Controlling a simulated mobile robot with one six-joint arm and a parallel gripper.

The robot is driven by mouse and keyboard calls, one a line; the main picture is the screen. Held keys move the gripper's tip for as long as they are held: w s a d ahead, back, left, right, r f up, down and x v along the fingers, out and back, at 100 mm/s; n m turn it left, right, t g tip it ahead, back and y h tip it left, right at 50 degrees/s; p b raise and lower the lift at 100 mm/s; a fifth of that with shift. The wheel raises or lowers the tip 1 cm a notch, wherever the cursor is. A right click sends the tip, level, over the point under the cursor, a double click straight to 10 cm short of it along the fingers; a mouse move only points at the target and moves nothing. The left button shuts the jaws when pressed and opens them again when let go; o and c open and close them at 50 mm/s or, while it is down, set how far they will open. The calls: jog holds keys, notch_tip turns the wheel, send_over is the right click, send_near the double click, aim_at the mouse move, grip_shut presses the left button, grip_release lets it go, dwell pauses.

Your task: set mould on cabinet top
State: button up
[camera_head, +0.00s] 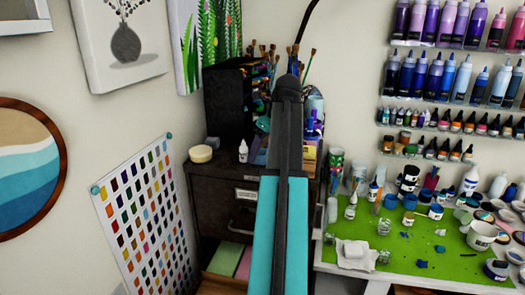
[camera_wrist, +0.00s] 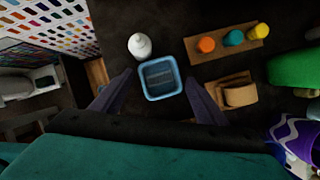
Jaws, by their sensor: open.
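The mould (camera_wrist: 162,78) is a small blue square tray with a dark inside, in the middle of the wrist view. It appears to rest on the dark cabinet top (camera_wrist: 215,22), which also shows in the head view (camera_head: 218,168). My gripper (camera_wrist: 158,82) is open, with one finger to the left and one to the right of the mould. A gap shows at the fingertips, though I cannot tell their height above the surface. In the head view my arm covers the middle of the cabinet and hides the mould and the fingers.
A white bottle (camera_wrist: 139,46) stands close beyond the mould. A wooden rack with coloured caps (camera_wrist: 227,42) and a tan roll (camera_wrist: 240,92) lie to the right. A round cream piece (camera_head: 201,153) sits near the cabinet's left edge. The green-topped table (camera_head: 410,262) is crowded.

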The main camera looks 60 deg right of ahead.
jog(key=shift+r, duration=0.15)
jog(key=b+v, duration=0.4)
jog(key=v, duration=0.8)
dwell(0.8)
